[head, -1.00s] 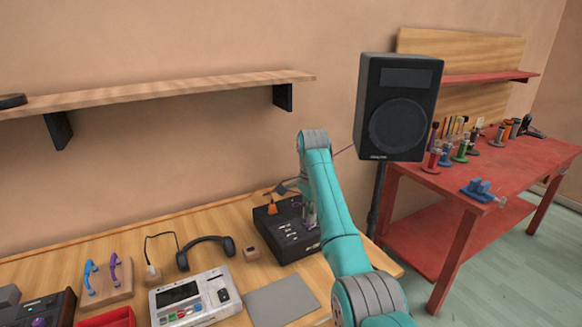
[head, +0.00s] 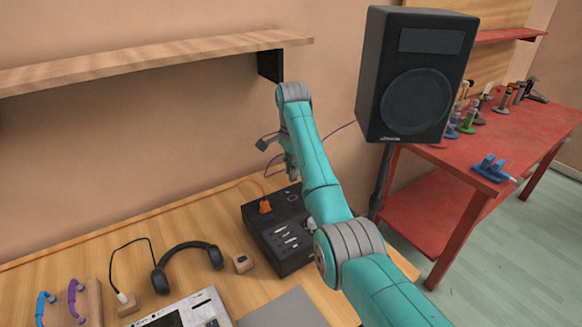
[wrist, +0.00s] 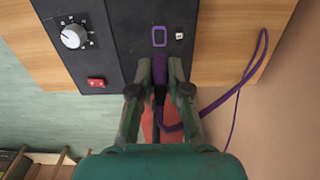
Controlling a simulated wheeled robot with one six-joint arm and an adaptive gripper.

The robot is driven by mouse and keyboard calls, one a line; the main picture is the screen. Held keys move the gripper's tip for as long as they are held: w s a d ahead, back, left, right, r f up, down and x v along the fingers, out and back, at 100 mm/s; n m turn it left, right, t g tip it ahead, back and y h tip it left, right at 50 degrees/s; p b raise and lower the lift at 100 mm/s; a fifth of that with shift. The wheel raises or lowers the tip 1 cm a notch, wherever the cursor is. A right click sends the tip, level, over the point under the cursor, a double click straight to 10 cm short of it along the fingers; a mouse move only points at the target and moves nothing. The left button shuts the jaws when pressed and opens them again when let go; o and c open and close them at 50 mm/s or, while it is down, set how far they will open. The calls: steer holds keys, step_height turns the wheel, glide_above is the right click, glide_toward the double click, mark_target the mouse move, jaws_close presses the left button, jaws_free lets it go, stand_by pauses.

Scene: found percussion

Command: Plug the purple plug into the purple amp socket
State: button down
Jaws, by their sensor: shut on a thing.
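My gripper (wrist: 159,72) is shut on the purple plug (wrist: 160,94), whose body is mostly hidden between the fingers. Its purple cable (wrist: 215,104) loops off to the right in the wrist view. The purple amp socket (wrist: 159,36) is a purple-outlined rectangle on the black amp (wrist: 112,30), just beyond the fingertips in that view. The plug and socket look apart. In the head view, my gripper (head: 288,160) is above the back of the amp (head: 262,228), partly hidden by my arm. The purple socket outline (head: 292,197) shows below it.
An orange plug (head: 265,207) sits in the amp, left of the purple socket. Headphones (head: 188,262) and a small wooden block (head: 242,263) lie to the left. A black speaker (head: 415,75) on a stand rises at right. A shelf (head: 150,62) hangs above.

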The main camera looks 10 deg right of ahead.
steer(key=shift+a, duration=0.1)
steer(key=shift+f, duration=2.9)
steer(key=shift+s+f, duration=0.1)
steer(key=shift+f, duration=1.3)
steer(key=c, duration=1)
jaws_free()
steer(key=shift+c, duration=0.2)
steer(key=shift+r, duration=0.15)
steer(key=shift+r, duration=3.6)
